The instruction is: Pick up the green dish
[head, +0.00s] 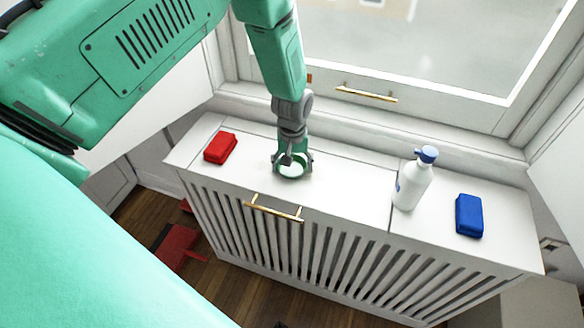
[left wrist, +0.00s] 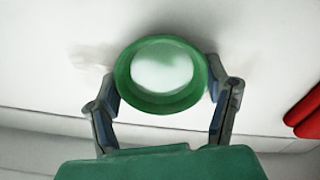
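The green dish (left wrist: 122,75) is a small round green ring with a pale, whitish inside. It is between the two fingers of my left gripper (left wrist: 162,88) in the left wrist view, with a fingertip close against each side of its rim. I cannot tell whether the fingers press on it. In the head view my left gripper (head: 292,163) reaches down over the white cabinet top, its fingers spread on either side of the dish (head: 291,177). The dish appears to be at the cabinet top. My right gripper is not in view.
On the white cabinet top (head: 345,185) are a red block (head: 220,147) to the left, and a white bottle with a blue cap (head: 411,182) and a blue block (head: 469,215) to the right. A window ledge (head: 400,130) runs behind. A red object (head: 177,247) is on the floor.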

